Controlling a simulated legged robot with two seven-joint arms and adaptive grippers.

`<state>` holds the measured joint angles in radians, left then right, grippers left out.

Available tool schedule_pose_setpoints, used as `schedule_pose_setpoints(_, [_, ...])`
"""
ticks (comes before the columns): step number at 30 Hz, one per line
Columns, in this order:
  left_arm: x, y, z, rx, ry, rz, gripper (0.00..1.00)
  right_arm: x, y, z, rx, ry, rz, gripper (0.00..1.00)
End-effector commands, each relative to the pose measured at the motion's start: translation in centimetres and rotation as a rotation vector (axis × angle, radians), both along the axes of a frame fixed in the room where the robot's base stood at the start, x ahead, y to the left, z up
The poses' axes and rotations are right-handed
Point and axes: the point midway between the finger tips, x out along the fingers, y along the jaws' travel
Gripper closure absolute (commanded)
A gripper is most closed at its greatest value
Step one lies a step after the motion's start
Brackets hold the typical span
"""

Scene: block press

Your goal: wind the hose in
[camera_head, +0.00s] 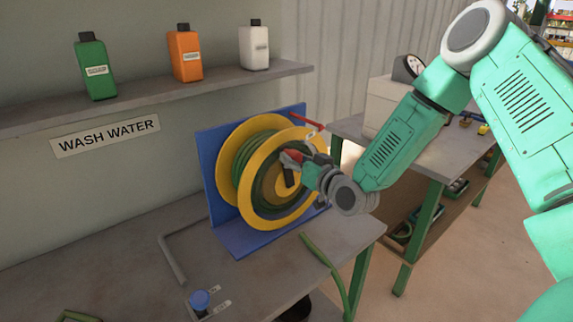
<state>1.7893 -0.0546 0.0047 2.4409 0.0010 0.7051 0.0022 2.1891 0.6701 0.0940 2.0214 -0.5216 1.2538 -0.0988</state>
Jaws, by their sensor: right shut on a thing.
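A yellow hose reel (245,170) stands on a blue stand (232,239) on the grey bench, with green hose (246,158) wound between its two discs. A loose green hose length (321,257) lies on the bench in front and hangs over the right edge. My right gripper (292,163) is at the front disc, shut on a part that looks like the reel's crank handle (290,178); the fingers hide much of it. A red lever (307,121) sits at the stand's top right.
A blue knob (199,299) and a bent grey pipe (172,258) are on the bench, left of the reel. A shelf (150,96) above holds green, orange and white bottles. Another bench (412,162) stands behind my right arm. The bench's left part is mostly clear.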

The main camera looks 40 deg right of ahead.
Motion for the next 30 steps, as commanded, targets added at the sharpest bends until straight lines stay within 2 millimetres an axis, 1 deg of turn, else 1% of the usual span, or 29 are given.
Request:
schedule_pose_setpoints(1, [0.0, 0.0, 0.0, 0.0, 0.0, 0.0, 1.0, 0.4, -0.5, 1.0, 0.031, -0.022, -0.003, 1.0])
schedule_pose_setpoints(6, [0.0, 0.0, -0.2, 0.0, 0.0, 0.0, 1.0, 0.5, -1.6, 1.1, 0.129, -0.015, -0.003, 1.0])
schedule_pose_setpoints(12, [0.0, 0.0, -0.3, 0.0, 0.0, 0.0, 1.0, 0.6, -2.4, 1.2, 0.202, -0.01, -0.003, 1.0])
schedule_pose_setpoints(21, [0.0, 0.0, -0.4, 0.0, 0.0, 0.0, 1.0, 0.6, -3.0, 1.1, 0.236, -0.007, -0.003, 1.0])
schedule_pose_setpoints(28, [0.0, 0.0, -0.4, 0.0, 0.0, 0.0, 1.0, 0.6, -3.1, 1.1, 0.235, -0.006, -0.005, 1.0])
schedule_pose_setpoints(29, [0.0, 0.0, -0.4, 0.0, 0.0, 0.0, 1.0, 0.6, -3.1, 1.1, 0.235, -0.006, -0.005, 0.68])
schedule_pose_setpoints(30, [0.0, 0.0, -0.4, 0.0, 0.0, 0.0, 1.0, 0.6, -3.1, 1.1, 0.235, -0.006, -0.005, 0.53])
